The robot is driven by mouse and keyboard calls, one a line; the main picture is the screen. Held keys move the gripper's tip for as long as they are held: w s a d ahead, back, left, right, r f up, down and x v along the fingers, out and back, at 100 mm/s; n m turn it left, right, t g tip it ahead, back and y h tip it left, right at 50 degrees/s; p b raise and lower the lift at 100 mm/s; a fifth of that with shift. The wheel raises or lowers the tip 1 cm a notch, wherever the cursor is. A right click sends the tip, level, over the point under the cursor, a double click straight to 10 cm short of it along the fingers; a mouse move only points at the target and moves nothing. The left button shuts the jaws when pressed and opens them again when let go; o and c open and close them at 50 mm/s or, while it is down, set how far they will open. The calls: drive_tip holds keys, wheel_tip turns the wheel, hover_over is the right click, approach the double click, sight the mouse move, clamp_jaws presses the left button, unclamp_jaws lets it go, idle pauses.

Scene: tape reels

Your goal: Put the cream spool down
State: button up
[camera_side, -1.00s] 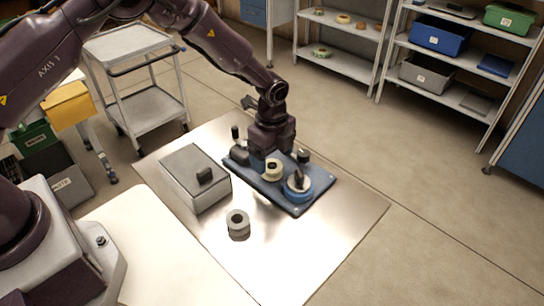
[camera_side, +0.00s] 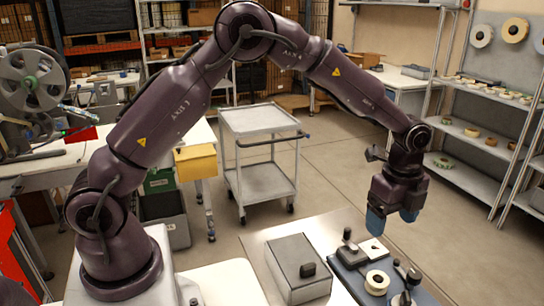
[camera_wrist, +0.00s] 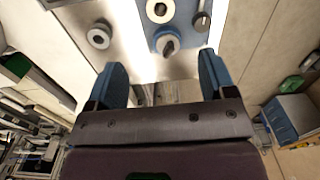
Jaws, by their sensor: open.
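The cream spool (camera_side: 377,282) sits upright on the blue board (camera_side: 349,284) in the side view, with nothing gripping it. It also shows at the top edge of the wrist view (camera_wrist: 160,10), partly cut off. My gripper (camera_side: 392,218) hangs well above the board, clear of the spool. Its two blue fingers are spread apart, and the wrist view shows nothing between the fingertips (camera_wrist: 163,75).
A grey box (camera_side: 298,268) stands left of the board. A white square plate (camera_side: 374,250) and black-knobbed posts (camera_side: 347,240) stand around the spool. A blue reel with a dark lever (camera_wrist: 168,45) and a loose grey spool (camera_wrist: 99,36) are nearby.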

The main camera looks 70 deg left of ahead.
drive_tip(key=s+a+r+n+t, duration=0.1)
drive_tip(key=s+a+r+n, duration=0.1)
drive_tip(key=s+r+n, duration=0.35)
drive_tip(key=s+a+r+n+t, duration=0.25)
drive_tip(key=s+r, duration=0.35)
drive_tip(key=r, duration=0.3)
drive_tip(key=s+a+r+n+t, duration=0.2)
drive_tip(key=s+n, duration=0.7)
drive_tip(key=s, duration=0.7)
drive_tip(key=shift+a+r+n, duration=0.25)
drive_tip(key=shift+a+n, duration=0.05)
drive_tip(key=shift+a, duration=0.35)
